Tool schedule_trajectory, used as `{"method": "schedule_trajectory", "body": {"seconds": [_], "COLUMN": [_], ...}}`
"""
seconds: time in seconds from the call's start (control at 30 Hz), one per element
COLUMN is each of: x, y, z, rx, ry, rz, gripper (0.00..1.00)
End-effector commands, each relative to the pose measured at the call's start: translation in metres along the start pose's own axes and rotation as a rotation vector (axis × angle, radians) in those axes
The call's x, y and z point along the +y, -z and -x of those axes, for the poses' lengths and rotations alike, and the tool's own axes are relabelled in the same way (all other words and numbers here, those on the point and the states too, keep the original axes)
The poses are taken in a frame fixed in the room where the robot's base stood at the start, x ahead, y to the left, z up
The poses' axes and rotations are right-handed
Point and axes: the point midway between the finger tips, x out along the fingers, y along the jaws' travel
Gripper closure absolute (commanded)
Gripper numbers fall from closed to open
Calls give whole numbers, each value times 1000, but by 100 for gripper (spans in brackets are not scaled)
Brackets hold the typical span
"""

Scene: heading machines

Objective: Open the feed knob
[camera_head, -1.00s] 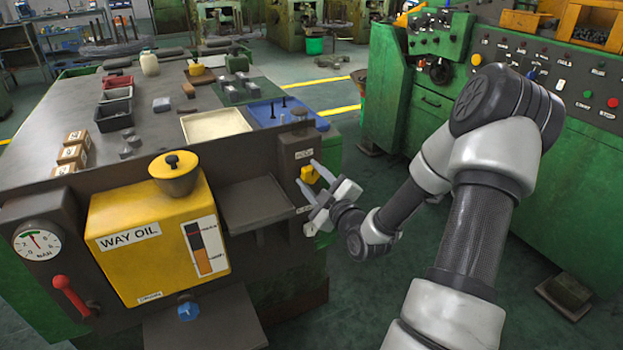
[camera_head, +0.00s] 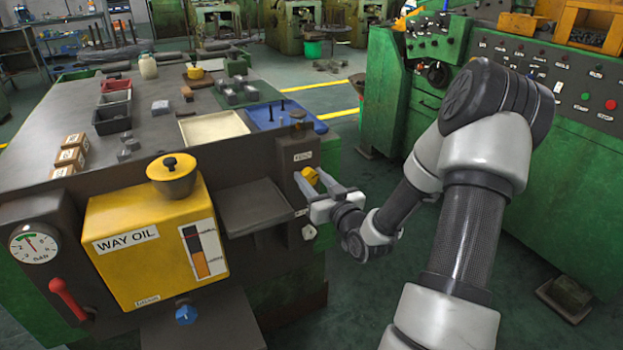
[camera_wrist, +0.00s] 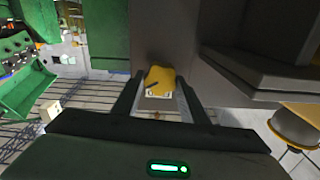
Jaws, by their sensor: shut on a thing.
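The yellow feed knob (camera_head: 310,175) sits on the dark front panel, just under a small white label. My gripper (camera_head: 312,181) reaches it from the front right, with its fingers on either side of it. In the wrist view the knob (camera_wrist: 160,79) lies between the tips of the two dark fingers, with a dark mark and a pale strip on its face. My gripper (camera_wrist: 160,100) is shut on the knob. The fingers hide part of the knob's sides, and I cannot tell how far it is turned.
The yellow way oil tank (camera_head: 150,250), a small shelf (camera_head: 257,207) and a red lever (camera_head: 68,298) are left of the knob. A blue tray (camera_head: 275,114) lies on the machine top. A green control cabinet (camera_head: 385,95) stands behind my arm. Open floor lies between.

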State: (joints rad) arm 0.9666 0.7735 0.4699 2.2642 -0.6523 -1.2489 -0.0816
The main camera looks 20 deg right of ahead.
Motion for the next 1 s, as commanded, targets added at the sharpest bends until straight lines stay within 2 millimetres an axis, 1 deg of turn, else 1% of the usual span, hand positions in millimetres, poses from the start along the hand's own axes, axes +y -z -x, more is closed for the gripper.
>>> {"method": "schedule_trajectory", "body": {"seconds": [0.2, 0.5, 0.7, 1.0], "x": [2, 3, 3, 3], "y": [0, -1, -2, -3], "z": [1, 1, 1, 1], "rx": [-2, -3, -4, -4], "ry": [-1, -2, -2, -1], "rz": [-197, -402, -479, -518], "gripper": [84, 84, 84, 84]}}
